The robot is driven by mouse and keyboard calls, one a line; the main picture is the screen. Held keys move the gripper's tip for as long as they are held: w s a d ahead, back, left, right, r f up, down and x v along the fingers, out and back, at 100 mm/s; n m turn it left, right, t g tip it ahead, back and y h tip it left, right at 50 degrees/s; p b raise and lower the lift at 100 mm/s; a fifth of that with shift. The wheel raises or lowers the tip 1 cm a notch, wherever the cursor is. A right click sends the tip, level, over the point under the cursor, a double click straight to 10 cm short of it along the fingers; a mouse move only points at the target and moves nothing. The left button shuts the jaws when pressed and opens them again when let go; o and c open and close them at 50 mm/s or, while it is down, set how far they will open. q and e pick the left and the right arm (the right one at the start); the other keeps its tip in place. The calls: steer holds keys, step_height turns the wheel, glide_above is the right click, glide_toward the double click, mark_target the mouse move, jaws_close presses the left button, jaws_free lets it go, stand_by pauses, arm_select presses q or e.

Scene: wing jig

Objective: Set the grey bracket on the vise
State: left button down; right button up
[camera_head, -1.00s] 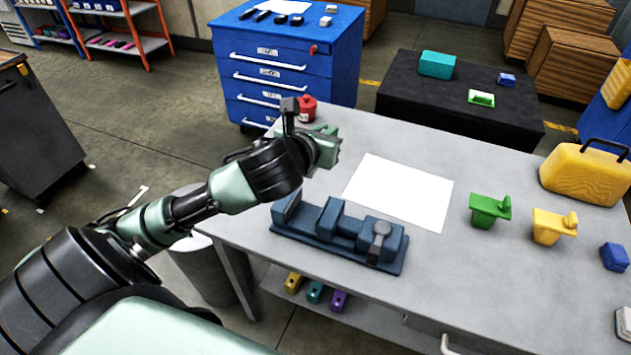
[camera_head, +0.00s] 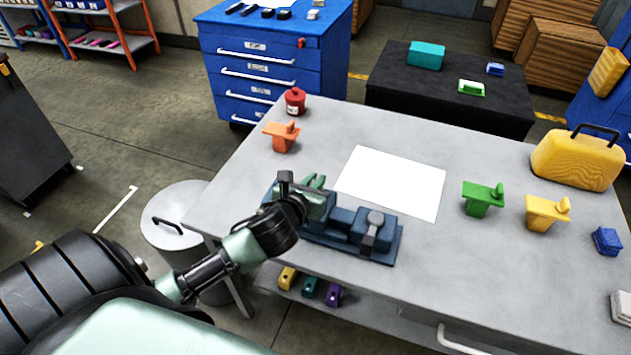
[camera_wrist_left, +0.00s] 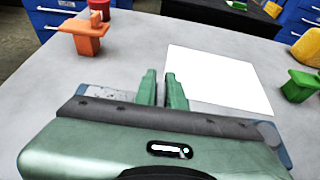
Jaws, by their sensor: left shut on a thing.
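The blue vise (camera_head: 352,228) stands on the grey workbench near its front edge. My left gripper (camera_head: 316,183) is over the left end of the vise, its two green fingers close together and pointing to the far side. In the left wrist view the fingers (camera_wrist_left: 162,90) are a small gap apart. They are shut on what I take to be the grey bracket, mostly hidden by my gripper's body; a pale grey patch shows just left of them. I cannot tell whether it touches the vise. My right gripper is out of view.
An orange bracket (camera_head: 282,138) and a red can (camera_head: 295,102) stand at the bench's far left. A white sheet (camera_head: 392,182) lies behind the vise. A green bracket (camera_head: 482,197), a yellow bracket (camera_head: 546,212) and a yellow case (camera_head: 577,162) stand to the right.

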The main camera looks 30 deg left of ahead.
arm_select(q)
steer(key=shift+f, duration=0.1)
steer(key=c, duration=1.5)
jaws_free()
steer(key=shift+s, duration=0.15)
steer(key=v, duration=1.2)
steer(key=shift+b, duration=0.35)
